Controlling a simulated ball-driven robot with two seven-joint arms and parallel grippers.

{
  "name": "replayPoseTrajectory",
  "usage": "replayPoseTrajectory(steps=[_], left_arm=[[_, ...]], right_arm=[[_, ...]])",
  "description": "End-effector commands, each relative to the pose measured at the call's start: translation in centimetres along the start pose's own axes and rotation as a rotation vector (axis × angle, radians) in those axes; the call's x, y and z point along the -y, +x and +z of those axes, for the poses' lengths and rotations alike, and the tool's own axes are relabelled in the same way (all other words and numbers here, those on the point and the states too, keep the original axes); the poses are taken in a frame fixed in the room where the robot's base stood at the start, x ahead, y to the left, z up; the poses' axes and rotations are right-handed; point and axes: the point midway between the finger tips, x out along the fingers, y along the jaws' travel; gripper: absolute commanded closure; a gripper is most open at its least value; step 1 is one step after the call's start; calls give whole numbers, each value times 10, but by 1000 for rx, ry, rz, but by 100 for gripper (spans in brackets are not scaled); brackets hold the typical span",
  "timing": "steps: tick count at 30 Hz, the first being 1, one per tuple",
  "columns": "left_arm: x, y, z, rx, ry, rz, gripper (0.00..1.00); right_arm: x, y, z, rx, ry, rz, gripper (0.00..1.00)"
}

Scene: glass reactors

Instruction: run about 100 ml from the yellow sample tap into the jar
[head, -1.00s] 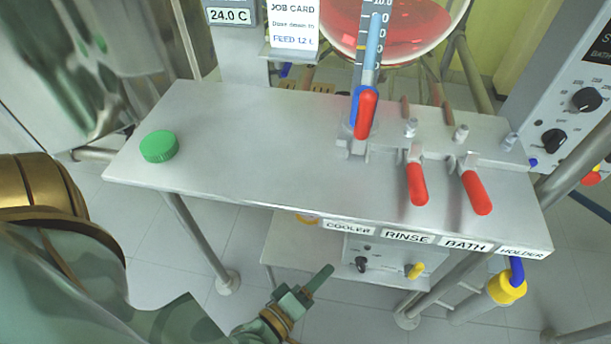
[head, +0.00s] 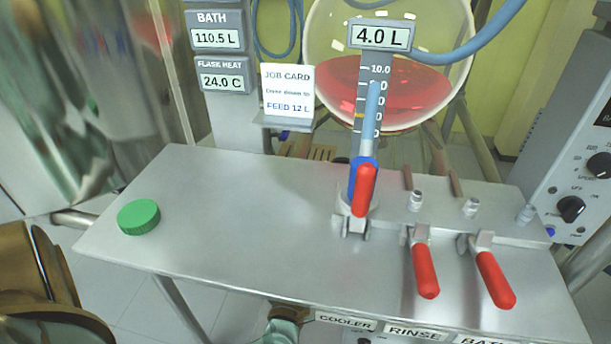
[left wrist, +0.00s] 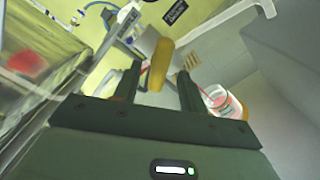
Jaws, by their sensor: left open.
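A yellow handle (left wrist: 160,65), which looks like the sample tap, stands between the two fingers of my left gripper (left wrist: 159,73) in the left wrist view. The fingers are apart, one on each side of it; I cannot tell whether either touches. A clear jar (left wrist: 221,101) with a label and some pinkish-red colour shows just right of the right finger. My right gripper is in neither view.
The steel bench (head: 250,220) carries a green screw cap (head: 139,217) at left and several red-handled valves, including one red handle (head: 425,271). Behind stands a round flask of red liquid (head: 400,95) under a 4.0 L display (head: 381,35).

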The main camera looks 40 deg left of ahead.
Motion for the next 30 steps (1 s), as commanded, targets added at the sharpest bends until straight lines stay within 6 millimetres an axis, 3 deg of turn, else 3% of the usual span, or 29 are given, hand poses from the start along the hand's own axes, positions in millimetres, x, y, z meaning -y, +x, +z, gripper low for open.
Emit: replayPoseTrajectory(steps=[6,17,21,28,30], left_arm=[[1,29,-1,0,3,0,58],[0,35,0,0,2,0,58],[0,35,0,0,2,0,97],[-1,34,0,0,11,0,98],[-1,34,1,0,25,0,98]], right_arm=[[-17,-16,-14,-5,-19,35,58],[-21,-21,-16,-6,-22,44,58],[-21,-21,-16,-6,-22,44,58],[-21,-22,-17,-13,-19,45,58],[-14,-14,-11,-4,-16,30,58]])
